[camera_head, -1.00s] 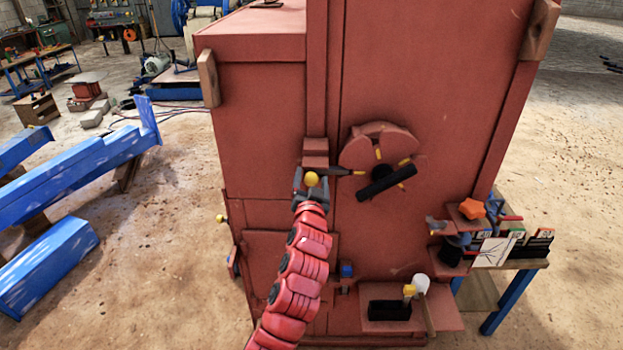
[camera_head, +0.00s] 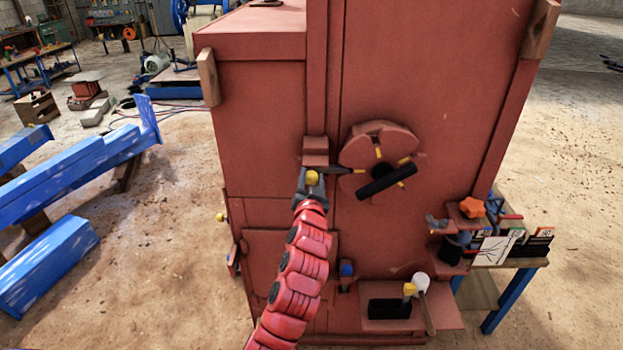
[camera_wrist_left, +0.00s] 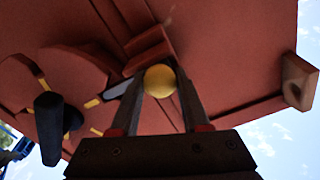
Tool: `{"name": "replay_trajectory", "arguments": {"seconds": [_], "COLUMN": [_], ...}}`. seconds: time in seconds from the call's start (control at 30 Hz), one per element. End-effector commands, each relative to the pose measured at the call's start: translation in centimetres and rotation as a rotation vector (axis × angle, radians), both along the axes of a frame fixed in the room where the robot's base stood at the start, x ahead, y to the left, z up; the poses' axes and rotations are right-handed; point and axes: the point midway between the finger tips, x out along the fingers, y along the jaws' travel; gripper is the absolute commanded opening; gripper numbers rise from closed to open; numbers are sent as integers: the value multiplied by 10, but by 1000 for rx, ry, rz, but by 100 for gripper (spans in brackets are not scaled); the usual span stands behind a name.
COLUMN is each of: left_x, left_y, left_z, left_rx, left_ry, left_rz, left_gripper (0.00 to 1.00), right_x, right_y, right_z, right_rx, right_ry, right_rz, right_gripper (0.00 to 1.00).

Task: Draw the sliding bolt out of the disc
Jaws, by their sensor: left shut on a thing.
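The red disc (camera_head: 362,146) is on the front of the red cabinet, with yellow marks and a thick black handle (camera_head: 386,182). The sliding bolt (camera_head: 336,171) is a dark bar lying roughly level, with a yellow ball knob (camera_head: 312,178) at its left end. Its right end overlaps the disc's left edge beside a yellow mark; how deep it sits I cannot tell. My left gripper (camera_head: 311,183) is shut on the knob. In the left wrist view the knob (camera_wrist_left: 160,81) sits between my fingertips (camera_wrist_left: 160,88), with the bar (camera_wrist_left: 122,87) running left to the disc (camera_wrist_left: 75,75).
A red bracket (camera_head: 315,150) sits just above the knob. Below right, a shelf (camera_head: 440,309) carries a black block and a yellow-headed tool. A side table (camera_head: 510,263) with small items stands at right. The cabinet face left of the knob is mostly clear.

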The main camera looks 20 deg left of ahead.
Motion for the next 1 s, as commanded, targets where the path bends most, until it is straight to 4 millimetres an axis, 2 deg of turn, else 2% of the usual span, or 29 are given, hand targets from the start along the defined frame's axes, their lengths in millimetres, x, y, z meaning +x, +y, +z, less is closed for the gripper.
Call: {"name": "replay_trajectory", "arguments": {"seconds": [0.77,1.0], "left_x": [0,-10], "left_y": [1,37], "left_z": [0,0], "left_rx": [0,3], "left_ry": [1,3], "left_rz": [0,5], "left_gripper": [0,0], "right_x": [0,0], "right_y": [0,0], "right_z": [0,8], "right_rx": [0,0], "right_ry": [0,0], "right_rz": [0,0], "right_gripper": [61,61]}}
